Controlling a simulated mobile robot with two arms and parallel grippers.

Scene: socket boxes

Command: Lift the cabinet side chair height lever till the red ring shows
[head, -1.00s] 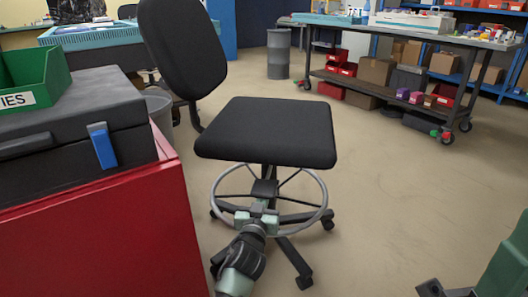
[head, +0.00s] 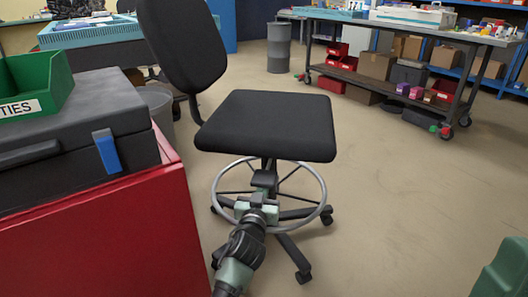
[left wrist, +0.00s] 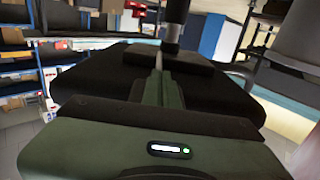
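The black chair (head: 265,125) stands in the middle of the head view, with its seat, tilted backrest and grey foot ring in sight. My left gripper (head: 264,182) reaches in from below and is under the front of the seat, in front of the column and above the foot ring. In the left wrist view, a green finger of my left gripper (left wrist: 158,75) points at the dark seat underside (left wrist: 90,80) and the black column (left wrist: 176,18). I cannot make out the lever or any red ring. Whether the fingers are closed is unclear. My right gripper is out of view.
A red cabinet (head: 110,240) with a black case (head: 70,145) and green bin (head: 30,85) stands close on the left. A wheeled workbench (head: 400,30) and a grey barrel (head: 279,48) are behind.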

